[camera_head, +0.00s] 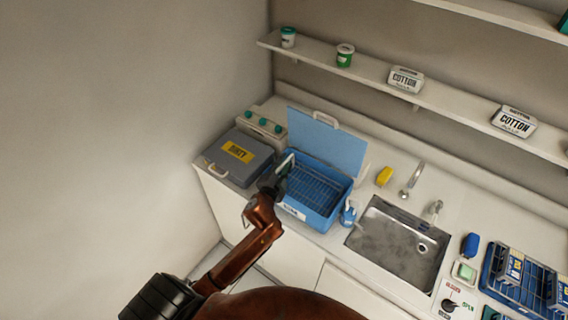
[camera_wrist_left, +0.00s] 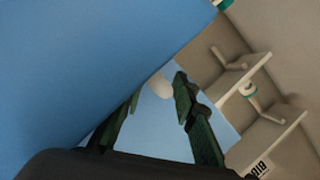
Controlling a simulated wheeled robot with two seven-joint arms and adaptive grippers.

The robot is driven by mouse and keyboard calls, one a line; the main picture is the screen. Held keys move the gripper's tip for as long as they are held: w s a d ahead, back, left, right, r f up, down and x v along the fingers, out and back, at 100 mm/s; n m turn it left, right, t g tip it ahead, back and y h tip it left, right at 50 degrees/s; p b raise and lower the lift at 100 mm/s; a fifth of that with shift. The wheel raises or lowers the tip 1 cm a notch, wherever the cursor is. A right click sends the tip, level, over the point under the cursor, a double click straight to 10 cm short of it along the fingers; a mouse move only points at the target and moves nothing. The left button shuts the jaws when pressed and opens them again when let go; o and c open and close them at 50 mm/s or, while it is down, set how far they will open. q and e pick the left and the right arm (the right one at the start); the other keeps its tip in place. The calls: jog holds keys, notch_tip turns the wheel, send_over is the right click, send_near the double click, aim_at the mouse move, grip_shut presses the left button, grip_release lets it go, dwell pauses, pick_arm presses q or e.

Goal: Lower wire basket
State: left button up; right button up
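A wire basket (camera_head: 318,187) shows as a dark grid inside the blue tub (camera_head: 312,215), below its rim. The tub's blue lid (camera_head: 330,140) stands open behind it. My left gripper (camera_head: 284,172) is at the tub's left edge, partly hidden by its own wrist; whether it touches the tub or basket I cannot tell. In the left wrist view its two green-padded fingers (camera_wrist_left: 158,90) are apart, with a pale rounded piece seen between them that I cannot identify. A large blue surface fills the upper left of that view. My right gripper is not in view.
A grey case (camera_head: 236,157) with a yellow label stands left of the tub. A blue spray bottle (camera_head: 348,214) and the sink (camera_head: 398,245) are on its right. A blue rack (camera_head: 497,268) with boxes is at far right. A shelf (camera_head: 440,105) runs above.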

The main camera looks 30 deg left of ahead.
pick_arm(q)
jog(key=v, duration=1.2)
jog(key=shift+a, duration=0.1)
